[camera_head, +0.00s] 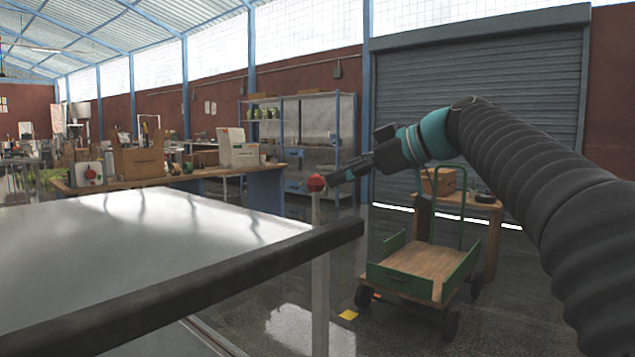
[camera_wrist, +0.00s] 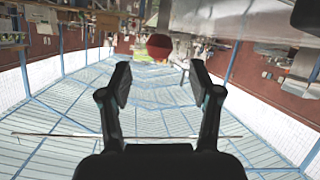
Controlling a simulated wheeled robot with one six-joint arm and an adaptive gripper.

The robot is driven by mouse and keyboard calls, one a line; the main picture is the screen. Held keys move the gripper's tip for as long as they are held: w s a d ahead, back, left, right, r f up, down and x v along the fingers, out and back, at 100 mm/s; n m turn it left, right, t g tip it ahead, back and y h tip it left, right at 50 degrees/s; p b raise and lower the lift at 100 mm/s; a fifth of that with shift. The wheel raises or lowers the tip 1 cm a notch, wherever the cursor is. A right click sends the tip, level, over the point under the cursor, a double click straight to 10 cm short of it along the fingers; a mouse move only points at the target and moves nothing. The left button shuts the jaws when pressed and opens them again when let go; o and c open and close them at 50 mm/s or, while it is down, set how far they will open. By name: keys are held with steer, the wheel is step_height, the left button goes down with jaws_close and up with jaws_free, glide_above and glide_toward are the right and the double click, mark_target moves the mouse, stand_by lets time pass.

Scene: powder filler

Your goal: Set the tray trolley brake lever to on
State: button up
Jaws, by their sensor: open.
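The brake lever appears as a pale upright post (camera_head: 319,270) with a red ball knob (camera_head: 315,183) on top, just beyond the dark-edged end of a shiny metal top (camera_head: 150,225). My gripper (camera_head: 333,178) reaches in from the right, level with the knob and close beside it. In the wrist view, which is upside down, the red knob (camera_wrist: 159,46) lies ahead of the gap between my open fingers (camera_wrist: 160,80). Nothing is between the fingers. Which setting the lever is at cannot be told, and its lower end is out of view.
A green cart with a wooden deck (camera_head: 425,262) stands on the floor below my arm. Behind it is a small wooden table (camera_head: 490,210) with a box (camera_head: 438,181). A workbench (camera_head: 225,175) with boxes stands at the back left. A shutter door (camera_head: 480,80) closes the back.

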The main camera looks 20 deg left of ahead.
mark_target(323, 180)
steer(key=x, duration=0.7)
steer(key=shift+p, duration=0.3)
jaws_close()
